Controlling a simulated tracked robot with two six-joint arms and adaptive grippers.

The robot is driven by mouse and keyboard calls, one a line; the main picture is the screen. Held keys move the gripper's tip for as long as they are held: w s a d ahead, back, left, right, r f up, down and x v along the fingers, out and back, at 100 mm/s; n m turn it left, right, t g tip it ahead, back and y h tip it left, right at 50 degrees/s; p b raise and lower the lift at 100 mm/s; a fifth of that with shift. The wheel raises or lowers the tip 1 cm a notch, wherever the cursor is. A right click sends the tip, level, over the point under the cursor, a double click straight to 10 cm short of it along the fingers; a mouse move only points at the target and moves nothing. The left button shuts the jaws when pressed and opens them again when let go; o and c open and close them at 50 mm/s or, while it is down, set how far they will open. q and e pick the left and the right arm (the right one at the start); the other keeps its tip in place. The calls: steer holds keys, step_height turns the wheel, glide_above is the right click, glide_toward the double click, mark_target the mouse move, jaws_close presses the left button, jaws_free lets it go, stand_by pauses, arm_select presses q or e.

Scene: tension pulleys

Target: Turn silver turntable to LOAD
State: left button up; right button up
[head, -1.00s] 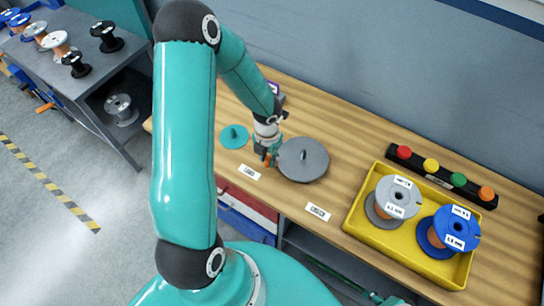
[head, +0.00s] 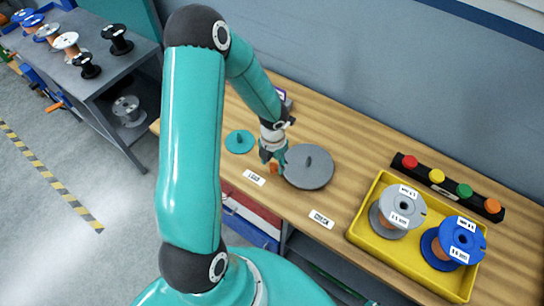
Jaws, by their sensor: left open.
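The silver turntable (head: 316,174) is a flat grey disc with a short peg standing up near its middle, on the wooden workbench. A small orange piece (head: 273,168) shows at its left edge, close to my gripper. The white LOAD label (head: 254,178) lies on the bench in front and to the left of the disc. The white CHECK label (head: 321,219) lies in front and to the right. My left gripper (head: 268,159) is open, pointing down at the disc's left edge by the orange piece. I cannot tell whether it touches. My right gripper is not in view.
A smaller teal disc (head: 239,142) with a peg lies left of my gripper. A yellow tray (head: 410,264) with a grey spool (head: 402,207) and a blue spool (head: 461,237) stands at right. Behind it is a black bar (head: 482,199) with coloured buttons.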

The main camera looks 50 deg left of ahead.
arm_select(q)
step_height(320, 180, up, 12)
stand_by(0.5)
steer(key=shift+s+f, duration=0.1)
stand_by(0.4)
